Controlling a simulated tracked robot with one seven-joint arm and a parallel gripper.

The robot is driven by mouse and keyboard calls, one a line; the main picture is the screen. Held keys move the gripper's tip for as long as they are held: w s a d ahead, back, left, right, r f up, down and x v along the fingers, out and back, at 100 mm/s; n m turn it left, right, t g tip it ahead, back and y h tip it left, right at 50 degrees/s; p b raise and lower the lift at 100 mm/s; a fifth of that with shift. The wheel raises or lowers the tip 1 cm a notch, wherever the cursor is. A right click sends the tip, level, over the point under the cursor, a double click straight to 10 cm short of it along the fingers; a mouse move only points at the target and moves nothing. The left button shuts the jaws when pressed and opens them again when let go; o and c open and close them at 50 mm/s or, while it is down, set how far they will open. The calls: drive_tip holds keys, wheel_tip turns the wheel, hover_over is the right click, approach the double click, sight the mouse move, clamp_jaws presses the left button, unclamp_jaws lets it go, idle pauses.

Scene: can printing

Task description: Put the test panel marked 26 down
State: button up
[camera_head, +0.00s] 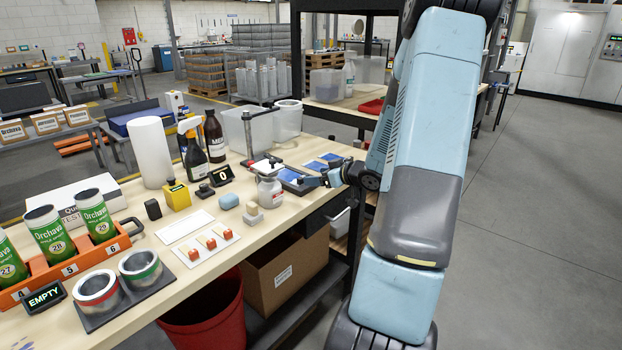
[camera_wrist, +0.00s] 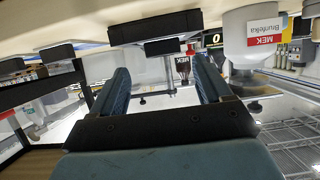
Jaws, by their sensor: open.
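Several flat blue panels lie at the right end of the bench; one blue panel (camera_head: 315,165) is just behind my gripper (camera_head: 328,180). Another blue piece (camera_head: 290,174) sits on a dark stand to the left of my gripper. No number 26 is readable on any of them. My gripper is low over the bench's right edge. In the upside-down wrist view its two blue fingers (camera_wrist: 160,78) are apart, with no panel visible between them. A dark block (camera_wrist: 155,25) shows beyond the fingers there.
A white MEK bottle (camera_head: 269,188) stands left of my gripper; it also shows in the wrist view (camera_wrist: 250,38). A small display (camera_head: 222,175) reads 0.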

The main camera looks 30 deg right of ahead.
drive_tip(key=v, duration=0.7)
drive_tip(key=s+a+r+m+g+h, duration=0.1)
drive_tip(key=a+r+h, duration=0.3)
drive_tip(key=r, duration=0.3)
drive_tip(key=s+a+r+m+g+h, duration=0.1)
drive_tip(key=a+r+m+g+h, duration=0.15)
drive_tip(key=r+h, duration=0.35)
drive_tip(key=s+a+r+g+y, duration=0.2)
drive_tip(key=s+a, duration=0.7)
drive_tip(key=s, duration=0.2)
drive_tip(key=s+a+r+g+y, duration=0.1)
drive_tip(key=s+a+r+y, duration=0.2)
drive_tip(key=s+a, duration=0.6)
drive_tip(key=shift+s+a+g, duration=0.2)
drive_tip(key=shift+s+g, duration=0.15)
drive_tip(key=shift+s, duration=0.6)
